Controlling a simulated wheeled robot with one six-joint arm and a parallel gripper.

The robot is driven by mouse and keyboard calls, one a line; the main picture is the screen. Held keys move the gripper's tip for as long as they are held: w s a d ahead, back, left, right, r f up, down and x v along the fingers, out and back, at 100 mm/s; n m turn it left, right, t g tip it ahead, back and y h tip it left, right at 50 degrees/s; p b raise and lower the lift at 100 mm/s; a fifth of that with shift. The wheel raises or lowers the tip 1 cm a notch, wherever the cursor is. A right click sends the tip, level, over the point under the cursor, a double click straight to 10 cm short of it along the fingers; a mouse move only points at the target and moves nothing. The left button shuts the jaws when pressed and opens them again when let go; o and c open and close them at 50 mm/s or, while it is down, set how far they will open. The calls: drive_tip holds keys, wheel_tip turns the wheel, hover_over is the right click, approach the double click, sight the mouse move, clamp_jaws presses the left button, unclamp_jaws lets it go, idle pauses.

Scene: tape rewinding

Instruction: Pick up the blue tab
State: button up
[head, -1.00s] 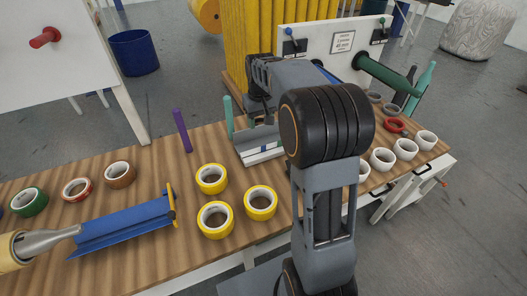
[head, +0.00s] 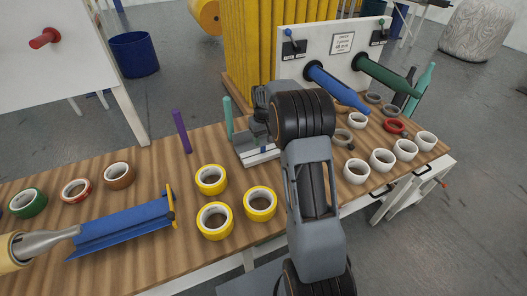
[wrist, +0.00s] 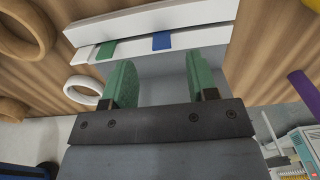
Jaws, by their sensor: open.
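The blue tab (wrist: 162,41) is a small flat patch on a white bar (wrist: 205,38) in the wrist view. A green tab (wrist: 106,50) sits on the same bar, left of it. My gripper (wrist: 160,76) is open and empty, with its green fingers apart. The blue tab shows beyond the fingertips, roughly centred between them, and is not touched. In the head view, the grey stand with white strips (head: 262,156) is on the table. My arm hides part of it, and my fingers and the blue tab cannot be made out there.
A purple rod (head: 182,131) and a teal rod (head: 228,118) stand near the stand. Yellow tape rolls (head: 260,203) lie in front, and white rolls (head: 382,160) to the right. A blue spindle (head: 338,88) and a green spindle (head: 386,73) jut from the white panel.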

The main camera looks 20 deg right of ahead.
sight(263, 151)
drive_tip(key=shift+a+f+p, duration=0.1)
drive_tip(key=shift+f+p, duration=0.2)
drive_tip(key=shift+f, duration=2.25)
drive_tip(key=shift+c, duration=0.5)
clamp_jaws()
